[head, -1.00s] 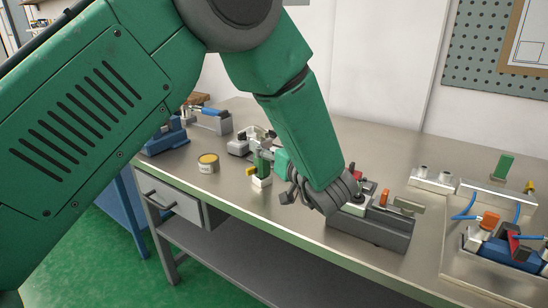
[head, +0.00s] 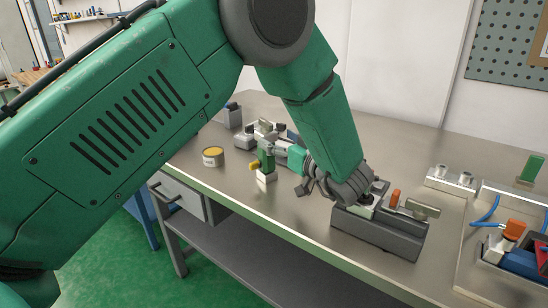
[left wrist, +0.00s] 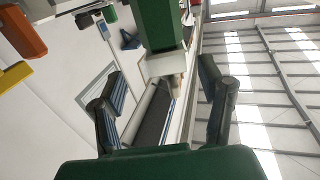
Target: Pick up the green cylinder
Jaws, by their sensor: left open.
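The green cylinder (head: 266,157) stands upright on a small white block (head: 266,176) on the metal bench. My left gripper (head: 279,149) is just to the right of it, coming from the arm on the left. In the left wrist view the green cylinder (left wrist: 160,25) is at the top, with its pale block below. The two dark fingers of my left gripper (left wrist: 160,85) are spread wide, and nothing is held between them. I cannot tell how much gap is left to the cylinder. My right gripper is not in view.
A yellow-topped tin (head: 213,157) stands left of the cylinder. A grey fixture (head: 380,233) with an orange knob (head: 395,198) sits under my wrist. Bare bench (head: 225,182) lies in front of the tin.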

